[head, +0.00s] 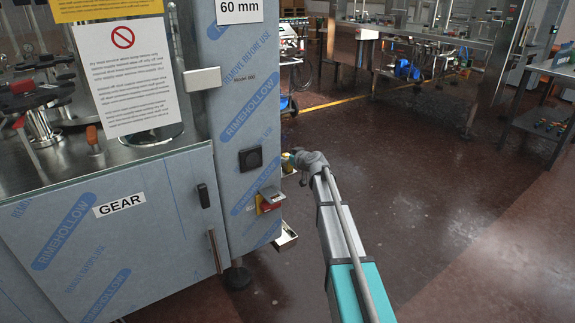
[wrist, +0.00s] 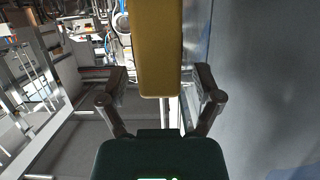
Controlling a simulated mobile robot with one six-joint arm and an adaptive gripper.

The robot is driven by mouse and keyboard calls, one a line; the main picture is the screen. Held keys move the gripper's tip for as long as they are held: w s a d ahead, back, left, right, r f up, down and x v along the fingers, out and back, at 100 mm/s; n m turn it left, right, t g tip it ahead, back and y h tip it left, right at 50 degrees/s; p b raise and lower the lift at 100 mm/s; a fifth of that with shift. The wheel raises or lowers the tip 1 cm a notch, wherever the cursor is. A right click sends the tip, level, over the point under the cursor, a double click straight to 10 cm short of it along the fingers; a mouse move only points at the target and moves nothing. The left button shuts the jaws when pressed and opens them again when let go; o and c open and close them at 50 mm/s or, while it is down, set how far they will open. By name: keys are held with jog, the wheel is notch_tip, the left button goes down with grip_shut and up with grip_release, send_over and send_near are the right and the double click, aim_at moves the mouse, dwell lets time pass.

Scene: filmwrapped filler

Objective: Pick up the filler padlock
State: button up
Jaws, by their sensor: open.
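A yellow block, which looks like the body of the filler padlock (wrist: 160,45), fills the upper middle of the wrist view. Its shackle cannot be made out. My gripper (wrist: 160,82) is open, with one finger on each side of the block and a visible gap to both. In the head view my gripper (head: 291,160) is at the right edge of the film-wrapped machine column, small and partly hidden by my wrist. A small patch of yellow (head: 287,167) shows beside it, probably the same padlock.
The filler's blue-grey film-wrapped column (head: 245,110) stands left of my gripper. A red and yellow switch (head: 269,203) sits on it lower down, with a small metal tray (head: 286,238) below. The floor (head: 440,200) to the right is clear. Steel benches stand further back.

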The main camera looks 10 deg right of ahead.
grip_shut()
dwell(0.5)
jog(key=shift+r, duration=0.1)
notch_tip(320, 180, up, 10)
jog(key=p, duration=1)
dwell(0.8)
notch_tip(320, 180, up, 34)
jog(key=p, duration=3.4)
jog(key=shift+d, duration=0.1)
